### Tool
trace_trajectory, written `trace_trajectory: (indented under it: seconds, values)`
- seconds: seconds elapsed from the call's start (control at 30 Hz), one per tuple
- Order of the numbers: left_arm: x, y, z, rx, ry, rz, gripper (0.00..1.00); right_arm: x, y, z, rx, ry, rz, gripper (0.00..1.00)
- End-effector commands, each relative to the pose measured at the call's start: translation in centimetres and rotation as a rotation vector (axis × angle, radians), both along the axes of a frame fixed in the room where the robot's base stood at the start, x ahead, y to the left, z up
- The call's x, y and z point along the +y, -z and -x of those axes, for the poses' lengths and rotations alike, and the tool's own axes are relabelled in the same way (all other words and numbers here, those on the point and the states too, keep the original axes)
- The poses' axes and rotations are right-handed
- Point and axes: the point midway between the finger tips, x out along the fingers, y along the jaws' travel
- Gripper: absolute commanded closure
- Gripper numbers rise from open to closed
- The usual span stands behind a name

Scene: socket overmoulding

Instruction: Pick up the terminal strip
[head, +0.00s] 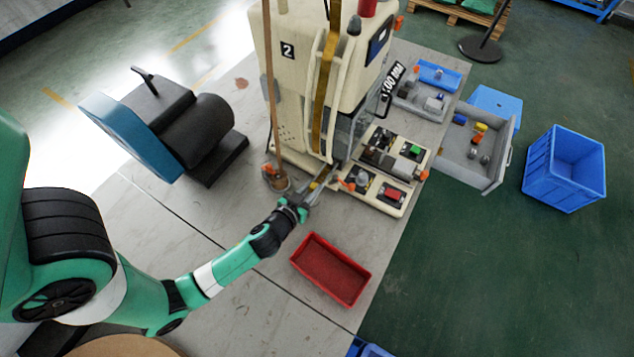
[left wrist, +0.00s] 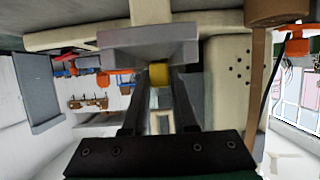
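A brass-coloured strip (head: 326,80) runs down the front of the cream machine. A small yellow-brass piece (head: 321,180) shows at the machine's lower front, by my left gripper (head: 312,190). In the left wrist view, the fingers of my left gripper (left wrist: 159,90) stand apart, and a yellow piece (left wrist: 158,75) shows between their tips. It looks like the end of the terminal strip, below a grey block (left wrist: 150,45). I cannot tell whether the fingers touch it. My right gripper is not in view.
A red tray (head: 330,270) sits at the table's front right. A fixture plate with small parts (head: 385,205) lies right of the gripper. A blue-and-black motor unit (head: 165,125) stands at the left. Grey bins and a blue crate (head: 565,165) are at the right.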

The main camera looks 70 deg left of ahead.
Motion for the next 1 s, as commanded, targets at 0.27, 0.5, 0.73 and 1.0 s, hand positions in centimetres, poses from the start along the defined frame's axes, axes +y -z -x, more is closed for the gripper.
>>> trace_trajectory:
  seconds: [0.27, 0.5, 0.73, 1.0]
  values:
    - [0.0, 0.0, 0.0, 0.0, 0.0, 0.0, 1.0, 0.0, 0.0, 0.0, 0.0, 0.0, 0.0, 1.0]
    - [0.0, -0.3, 0.0, -0.001, 0.0, 0.0, 1.0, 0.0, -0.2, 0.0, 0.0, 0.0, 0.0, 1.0]
    - [0.0, -3.2, 0.0, -0.004, 0.0, 0.0, 1.0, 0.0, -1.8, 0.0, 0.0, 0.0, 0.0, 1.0]
    - [-3.4, -9.1, -3.6, -0.008, 0.008, -0.001, 1.0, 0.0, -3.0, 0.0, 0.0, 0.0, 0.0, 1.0]
